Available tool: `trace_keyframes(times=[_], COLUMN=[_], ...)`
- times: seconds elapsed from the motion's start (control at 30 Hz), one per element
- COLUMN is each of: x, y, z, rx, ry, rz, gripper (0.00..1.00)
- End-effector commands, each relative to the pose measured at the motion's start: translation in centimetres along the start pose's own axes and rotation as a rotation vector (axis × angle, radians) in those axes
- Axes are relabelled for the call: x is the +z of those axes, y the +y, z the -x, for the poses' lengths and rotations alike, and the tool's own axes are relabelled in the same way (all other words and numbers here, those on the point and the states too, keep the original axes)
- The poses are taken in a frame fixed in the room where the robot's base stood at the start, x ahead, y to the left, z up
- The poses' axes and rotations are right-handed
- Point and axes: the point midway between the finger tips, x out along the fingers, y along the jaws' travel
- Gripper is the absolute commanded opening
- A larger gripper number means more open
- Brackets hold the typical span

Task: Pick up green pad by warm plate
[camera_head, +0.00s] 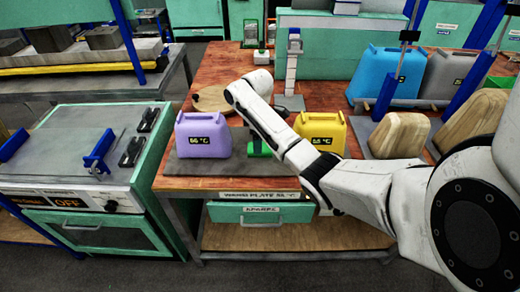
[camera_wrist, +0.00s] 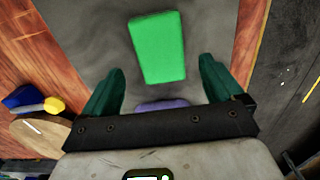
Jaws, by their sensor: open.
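A bright green pad (camera_wrist: 157,47) lies flat on the grey warm plate (camera_wrist: 95,32) in the wrist view, ahead of my gripper (camera_wrist: 162,88). My gripper is open and empty, its two dark green fingers apart, with the pad beyond the fingertips. In the head view a green item (camera_head: 259,150), apparently the pad, sits on the warm plate (camera_head: 182,167) between a purple canister (camera_head: 203,134) and a yellow canister (camera_head: 321,128). My arm passes close to it there, and my fingers cannot be made out. A purple edge (camera_wrist: 162,104) shows between the fingers in the wrist view.
A round wooden board (camera_head: 210,99) lies behind the purple one. Blue (camera_head: 385,76) and grey (camera_head: 446,75) canisters and wooden blocks (camera_head: 400,133) stand at right. A steel-topped oven unit (camera_head: 80,150) is at left, across a gap.

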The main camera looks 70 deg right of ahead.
Motion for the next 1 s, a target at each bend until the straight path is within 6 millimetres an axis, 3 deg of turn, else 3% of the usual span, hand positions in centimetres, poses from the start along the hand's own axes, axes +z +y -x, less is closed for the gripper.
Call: trace_keyframes(times=[0.23, 0.57, 1.0], x=[0.3, 0.2, 0.2], y=[-0.1, -0.1, -0.1], z=[-3.4, -4.1, -4.1], rx=[-0.002, -0.001, -0.001], ry=[-0.001, 0.001, 0.000], rz=[-0.001, 0.000, 0.000], gripper=[0.94, 0.94, 0.52])
